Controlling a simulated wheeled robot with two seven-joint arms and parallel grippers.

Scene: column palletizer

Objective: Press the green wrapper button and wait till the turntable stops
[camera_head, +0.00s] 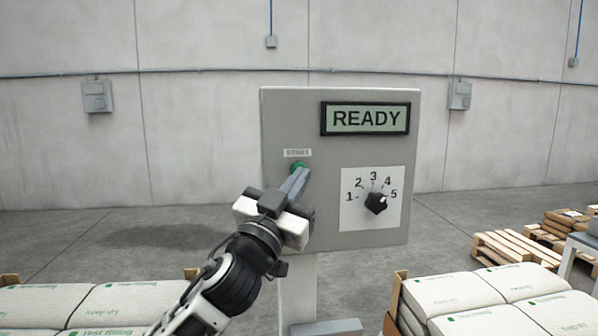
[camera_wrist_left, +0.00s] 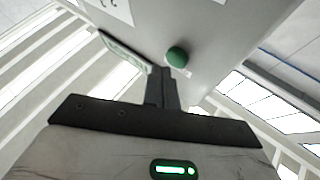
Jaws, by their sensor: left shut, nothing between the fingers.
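The green button (camera_head: 298,167) sits on the left part of a grey control panel (camera_head: 285,115), under a small START label (camera_head: 298,153). A display (camera_head: 365,118) on the panel reads READY. My left gripper (camera_head: 302,172) is shut and empty, its fingertips at the lower edge of the button. In the left wrist view the button (camera_wrist_left: 177,56) shows just beyond the shut fingertips (camera_wrist_left: 164,70); whether they touch it I cannot tell. The turntable is not recognisable in either view. My right gripper is not in view.
A black dial (camera_head: 376,204) on a white plate numbered 1 to 5 sits right of my gripper. Stacked white sacks (camera_head: 500,300) stand at the lower right, and more sacks (camera_head: 90,305) at the lower left. Wooden pallets (camera_head: 515,250) lie at the far right.

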